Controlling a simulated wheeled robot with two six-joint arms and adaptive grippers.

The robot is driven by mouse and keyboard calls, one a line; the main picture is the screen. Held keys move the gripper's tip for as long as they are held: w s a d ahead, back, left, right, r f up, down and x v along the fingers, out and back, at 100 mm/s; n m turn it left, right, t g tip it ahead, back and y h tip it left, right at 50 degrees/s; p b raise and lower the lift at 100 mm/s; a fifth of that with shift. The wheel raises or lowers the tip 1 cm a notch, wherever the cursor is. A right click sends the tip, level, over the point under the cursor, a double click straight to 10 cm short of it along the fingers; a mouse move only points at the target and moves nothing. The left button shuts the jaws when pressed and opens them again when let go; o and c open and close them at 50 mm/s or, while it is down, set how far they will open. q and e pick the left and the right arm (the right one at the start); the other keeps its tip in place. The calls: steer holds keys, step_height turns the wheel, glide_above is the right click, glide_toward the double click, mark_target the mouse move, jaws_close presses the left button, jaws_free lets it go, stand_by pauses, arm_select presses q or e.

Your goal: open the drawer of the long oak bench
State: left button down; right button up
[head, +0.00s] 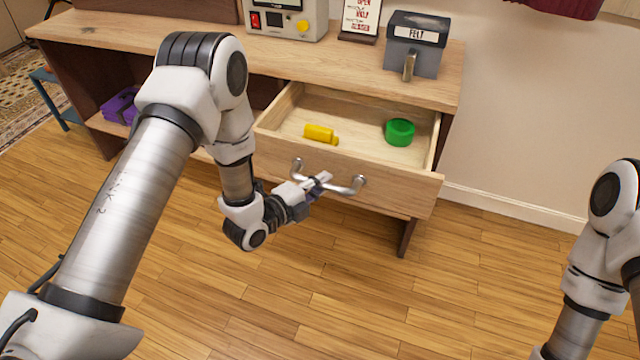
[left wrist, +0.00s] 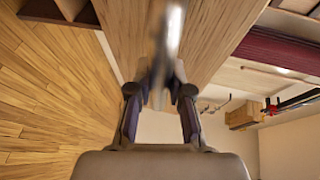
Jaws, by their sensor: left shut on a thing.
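The long oak bench (head: 140,34) stands against the wall in the head view. Its drawer (head: 400,188) is pulled well out, with its inside showing. A yellow bottle-like thing (head: 318,133) and a green round thing (head: 399,132) lie in it. My left gripper (head: 318,183) is shut on the drawer's metal bar handle (head: 345,188). In the left wrist view the handle (left wrist: 172,35) is a blurred bar between the fingers of the left gripper (left wrist: 160,90). My right gripper is out of view; part of the right arm shows at the right edge.
On the bench top stand a grey box marked FELT (head: 415,45), a small sign (head: 361,18) and a beige device with a red switch (head: 284,18). A purple thing (head: 120,105) lies on the lower shelf. The wooden floor in front of the drawer is clear.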

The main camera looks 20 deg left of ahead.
arm_select(q)
steer(key=c, duration=1.1)
jaws_free()
steer(key=shift+o, duration=0.2)
steer(key=shift+s, duration=0.1)
steer(key=v, duration=1.2)
